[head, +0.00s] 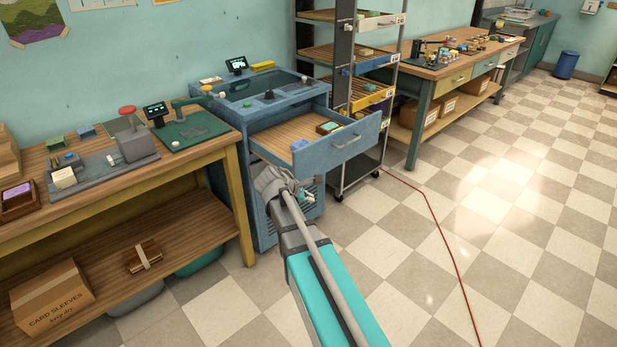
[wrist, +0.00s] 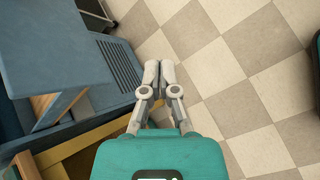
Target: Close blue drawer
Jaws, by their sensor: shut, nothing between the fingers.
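The blue drawer (head: 352,145) is pulled out from the blue cabinet (head: 232,119) in the head view. It has a wooden bottom, a grey handle on its front and a small tray with coloured pieces inside. My gripper (wrist: 158,73) is shut and empty in the wrist view, over the floor to the right of the blue cabinet body (wrist: 118,62). In the head view my gripper (head: 272,184) is low by the near left end of the drawer front; its fingertips are hard to make out. I cannot tell if it touches the drawer.
A wooden workbench (head: 190,155) with tools stands close on the left. A wheeled shelf rack (head: 345,85) stands just behind the drawer. A red cable (head: 440,225) lies on the checkered floor, which is otherwise clear to the right.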

